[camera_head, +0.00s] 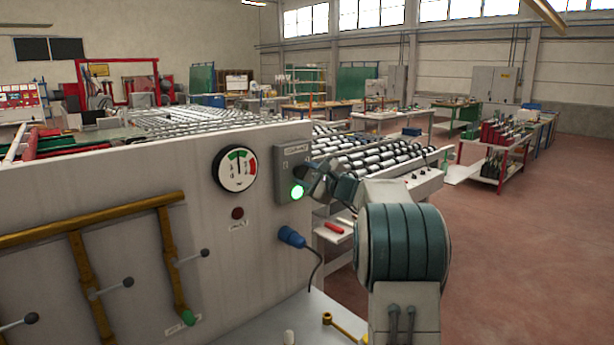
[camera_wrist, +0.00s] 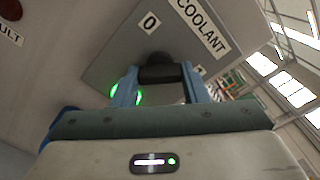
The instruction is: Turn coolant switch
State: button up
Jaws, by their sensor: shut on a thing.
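The coolant switch box (camera_head: 291,162) is a grey box on the right end of the machine's panel. In the wrist view its plate (camera_wrist: 170,30) reads COOLANT, with a 0 label beside the knob. The dark switch knob (camera_wrist: 160,68) sits between my fingers. My gripper (camera_wrist: 160,82) is shut on this knob, with one blue finger on each side. In the head view my gripper (camera_head: 312,182) reaches the box from the right and hides the knob. A green lamp (camera_head: 297,192) on the box is lit; its glow also shows beside the left finger in the wrist view.
A round gauge (camera_head: 236,168) and a dark red lamp (camera_head: 237,213) are left of the box. A blue plug (camera_head: 291,236) with a cable sits below. Yellow pipes (camera_head: 92,221) with levers run along the panel. A roller conveyor (camera_head: 370,155) stands behind my arm.

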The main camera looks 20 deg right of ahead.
jog(key=shift+f+b, duration=0.15)
jog(key=shift+b, duration=0.15)
jog(key=n+b, duration=0.1)
jog(key=b, duration=0.1)
jog(key=n+b, duration=0.1)
jog(key=b, duration=0.1)
jog(key=shift+f+b, duration=0.25)
jog(key=shift+b, duration=0.15)
jog(key=n+b, duration=0.4)
jog(key=b, duration=0.3)
jog(key=shift+n, duration=0.3)
jog(key=n+b, duration=0.4)
jog(key=shift+r+n+b, duration=0.15)
jog(key=shift+n+b, duration=0.15)
jog(key=shift+r+n+b, duration=0.2)
jog(key=shift+n+b, duration=1.2)
jog(key=shift+n, duration=0.9)
jog(key=o, duration=1)
jog(key=shift+s, duration=0.1)
